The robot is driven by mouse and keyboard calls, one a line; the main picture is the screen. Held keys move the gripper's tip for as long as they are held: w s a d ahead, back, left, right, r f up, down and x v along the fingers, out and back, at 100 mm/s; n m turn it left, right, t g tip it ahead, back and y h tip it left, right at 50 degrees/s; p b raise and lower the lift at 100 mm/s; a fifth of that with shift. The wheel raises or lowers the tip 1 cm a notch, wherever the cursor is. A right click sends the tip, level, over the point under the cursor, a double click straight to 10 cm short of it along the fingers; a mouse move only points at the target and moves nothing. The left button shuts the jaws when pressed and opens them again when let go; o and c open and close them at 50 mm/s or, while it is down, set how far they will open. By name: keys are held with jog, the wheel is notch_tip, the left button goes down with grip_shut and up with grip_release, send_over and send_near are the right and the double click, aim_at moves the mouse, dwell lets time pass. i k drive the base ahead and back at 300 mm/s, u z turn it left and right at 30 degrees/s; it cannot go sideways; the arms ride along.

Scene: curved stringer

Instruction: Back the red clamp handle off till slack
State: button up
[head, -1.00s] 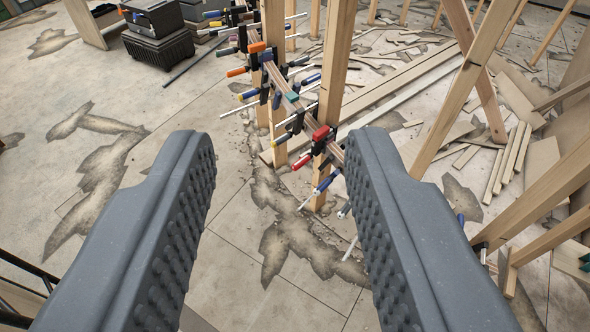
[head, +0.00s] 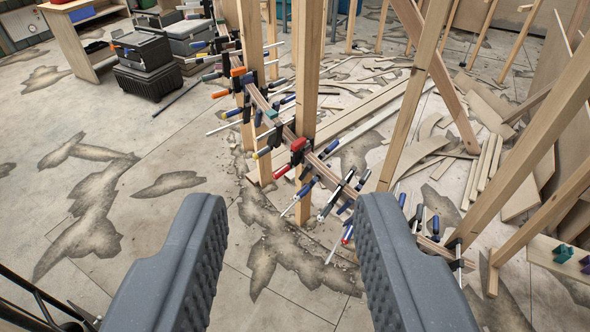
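The red clamp handle (head: 282,171) sticks out to the left of a clamp on the curved stringer (head: 325,172), beside an upright post. The same clamp has a red block (head: 298,144) on top.
Clamps with blue, orange, yellow and green parts line the stringer. Wooden posts (head: 307,90) and leaning braces stand around it. Offcuts (head: 420,150) litter the floor at right. Black cases (head: 145,65) stand at upper left. The stained concrete floor at left is open.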

aim_at(278, 173)
jog(key=z, duration=0.25)
jog(key=i, duration=1.35)
jog(key=u, duration=0.45)
